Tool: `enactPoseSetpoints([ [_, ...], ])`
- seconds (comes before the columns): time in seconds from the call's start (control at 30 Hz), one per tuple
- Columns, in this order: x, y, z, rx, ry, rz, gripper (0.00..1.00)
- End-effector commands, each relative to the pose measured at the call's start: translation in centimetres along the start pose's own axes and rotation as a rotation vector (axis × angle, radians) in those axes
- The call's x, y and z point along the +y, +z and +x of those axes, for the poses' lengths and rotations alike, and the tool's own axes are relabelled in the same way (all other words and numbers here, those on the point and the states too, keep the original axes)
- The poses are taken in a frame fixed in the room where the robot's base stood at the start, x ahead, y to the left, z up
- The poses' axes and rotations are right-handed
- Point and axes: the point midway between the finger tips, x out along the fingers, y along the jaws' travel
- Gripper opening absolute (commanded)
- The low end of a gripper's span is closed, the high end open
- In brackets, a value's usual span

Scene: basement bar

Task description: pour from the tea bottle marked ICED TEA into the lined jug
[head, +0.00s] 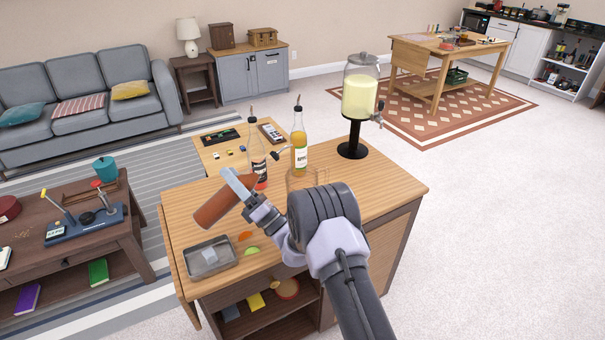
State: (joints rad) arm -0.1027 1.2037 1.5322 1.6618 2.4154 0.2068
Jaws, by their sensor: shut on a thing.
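My gripper (240,188) is shut on a reddish-brown bottle (216,208), held strongly tilted above the left part of the wooden counter. Its wide end points to the lower left; its other end is partly hidden by my gripper. No ICED TEA marking can be read on it. A clear glass vessel (298,178), perhaps the lined jug, stands on the counter right of my gripper. My arm hides much of it, and no lines or level can be made out.
A drink dispenser (360,95) stands at the back right. A metal tin (210,257) and orange and green pieces lie at the front left. The counter's right side (395,187) is clear.

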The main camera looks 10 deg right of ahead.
Motion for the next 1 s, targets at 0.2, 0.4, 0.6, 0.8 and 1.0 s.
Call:
enactPoseSetpoints([
  [0.2,1.0,0.0,0.9,-0.093,0.002,0.095,0.0],
  [0.4,1.4,0.0,1.3,-0.152,0.001,0.154,0.0],
  [0.6,1.4,0.5,1.4,-0.188,0.002,0.19,0.0],
  [0.8,1.4,0.9,1.4,-0.211,0.002,0.211,0.0],
  [1.0,1.5,1.1,1.4,-0.227,0.002,0.229,0.0],
])
